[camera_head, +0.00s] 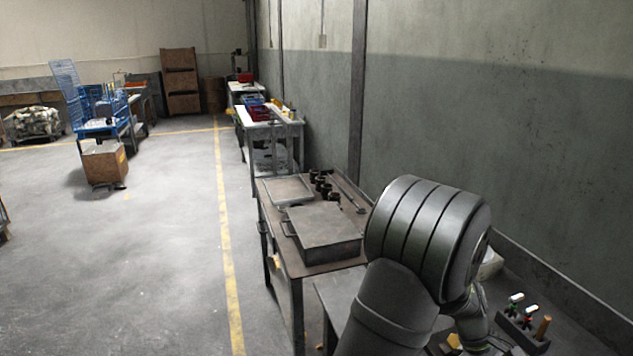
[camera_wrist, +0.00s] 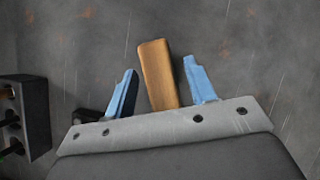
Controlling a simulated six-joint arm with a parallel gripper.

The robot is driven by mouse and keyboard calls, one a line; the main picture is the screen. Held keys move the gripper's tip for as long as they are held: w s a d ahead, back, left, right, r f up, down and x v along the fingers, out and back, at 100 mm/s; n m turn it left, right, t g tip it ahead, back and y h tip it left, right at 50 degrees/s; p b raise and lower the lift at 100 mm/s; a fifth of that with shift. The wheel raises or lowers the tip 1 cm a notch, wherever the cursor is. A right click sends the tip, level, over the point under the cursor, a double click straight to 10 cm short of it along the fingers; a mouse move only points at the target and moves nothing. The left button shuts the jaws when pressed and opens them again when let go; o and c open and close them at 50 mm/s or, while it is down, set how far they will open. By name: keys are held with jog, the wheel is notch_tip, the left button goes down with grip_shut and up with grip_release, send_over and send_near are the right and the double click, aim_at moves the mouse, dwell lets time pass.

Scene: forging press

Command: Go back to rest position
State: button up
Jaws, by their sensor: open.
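My gripper (camera_wrist: 160,70) shows in the wrist view with two blue fingers standing apart, so it is open. A tan wooden block or handle (camera_wrist: 157,76) stands between the fingers, with a gap visible on each side near the tips. The wrist view does not show clearly how far it lies beyond the fingers. In the head view my arm fills the lower right, and my gripper's fingers cannot be made out there. A tan wooden piece (camera_head: 543,327) shows at the lower right of the head view.
A dark rack (camera_wrist: 27,117) stands left of my gripper. The head view shows a dark holder (camera_head: 521,333) with small coloured-handled items. Left of my arm, a metal table (camera_head: 282,244) bears a lidded metal box (camera_head: 322,232) and a shallow tray (camera_head: 287,190). A grey wall (camera_head: 540,130) rises behind.

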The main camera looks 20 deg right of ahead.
jog(key=shift+r, duration=1.9)
